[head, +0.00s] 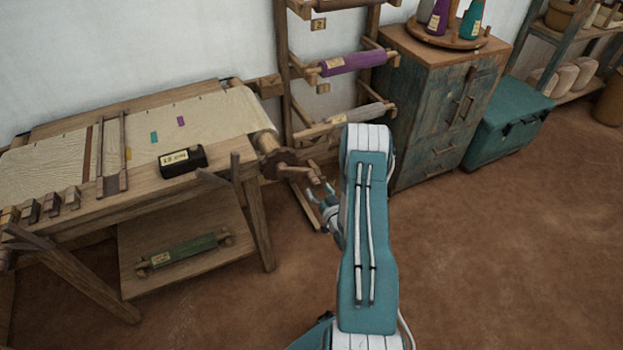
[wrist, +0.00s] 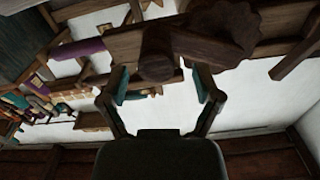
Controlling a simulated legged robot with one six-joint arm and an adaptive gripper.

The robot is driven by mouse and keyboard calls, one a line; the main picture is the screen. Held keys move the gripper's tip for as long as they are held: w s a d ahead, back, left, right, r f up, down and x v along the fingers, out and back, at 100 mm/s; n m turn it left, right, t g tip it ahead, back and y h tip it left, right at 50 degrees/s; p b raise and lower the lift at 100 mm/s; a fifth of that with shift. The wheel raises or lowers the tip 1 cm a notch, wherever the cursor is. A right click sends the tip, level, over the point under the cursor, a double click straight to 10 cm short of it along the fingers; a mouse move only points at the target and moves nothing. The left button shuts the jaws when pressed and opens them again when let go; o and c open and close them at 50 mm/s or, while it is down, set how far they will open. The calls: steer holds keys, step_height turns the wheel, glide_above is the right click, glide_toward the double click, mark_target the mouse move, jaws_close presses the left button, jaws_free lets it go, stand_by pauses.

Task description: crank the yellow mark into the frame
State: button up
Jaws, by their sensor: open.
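The yellow mark (head: 128,154) is a tiny patch on the pale cloth (head: 215,115), at the right edge of the wooden frame (head: 112,165). Teal (head: 154,137) and purple (head: 181,121) marks lie farther right. The wooden crank (head: 300,170) is at the roller's near right end, beside a toothed wheel (wrist: 235,25). My gripper (head: 322,192) is just right of and below the crank. In the wrist view its open fingers (wrist: 160,84) stand either side of the crank's round grip (wrist: 157,55), with no clear contact. My arm hides part of the rack behind.
A black labelled box (head: 183,161) sits on the loom's front beam. A green roll (head: 183,251) lies on the low shelf. A rack with a purple roll (head: 352,62) and a cabinet (head: 440,115) stand behind. The floor at right is clear.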

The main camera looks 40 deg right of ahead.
mark_target(312, 178)
steer(key=x, duration=0.4)
steer(key=shift+w+d, duration=0.2)
steer(key=shift+d, duration=0.2)
steer(key=shift+w, duration=0.6)
jaws_close()
